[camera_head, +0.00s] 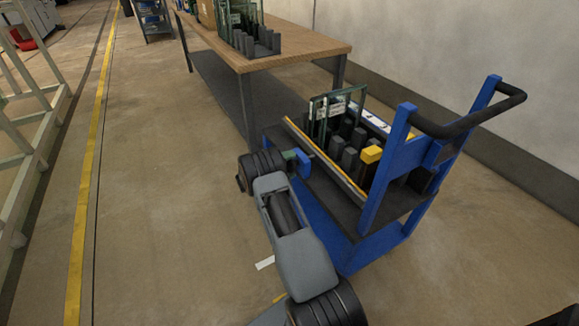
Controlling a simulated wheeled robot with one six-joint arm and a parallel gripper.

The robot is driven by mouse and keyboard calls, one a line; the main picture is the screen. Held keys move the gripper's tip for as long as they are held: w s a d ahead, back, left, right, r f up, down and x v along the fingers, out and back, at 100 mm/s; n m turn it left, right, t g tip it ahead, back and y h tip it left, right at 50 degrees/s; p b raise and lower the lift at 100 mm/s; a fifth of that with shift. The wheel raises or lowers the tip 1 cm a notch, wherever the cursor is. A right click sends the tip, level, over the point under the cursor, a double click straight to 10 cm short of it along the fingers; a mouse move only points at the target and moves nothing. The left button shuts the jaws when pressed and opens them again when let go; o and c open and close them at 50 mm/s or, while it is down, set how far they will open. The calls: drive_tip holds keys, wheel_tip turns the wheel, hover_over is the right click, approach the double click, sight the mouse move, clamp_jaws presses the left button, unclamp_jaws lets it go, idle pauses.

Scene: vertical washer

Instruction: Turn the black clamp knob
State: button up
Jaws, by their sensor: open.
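I cannot make out a black clamp knob or a washer in this view. My grey arm rises from the bottom of the picture and bends at a black ringed joint. My gripper (303,163), small and blue, is at the left long side of the blue cart (383,180). Its fingers are too small and partly hidden to see clearly, and nothing shows held in it. I cannot tell whether it touches the cart.
The cart carries dark slotted blocks, glass panels (330,112) and a yellow block (371,154). It has a black handle (470,124). A wooden table (310,44) with more panels stands behind. A pale railing (30,125) is at the left. Open floor lies between.

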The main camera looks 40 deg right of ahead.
drive_tip(key=shift+c, duration=0.3)
drive_tip(key=c, duration=0.9)
drive_tip(key=shift+o, duration=0.2)
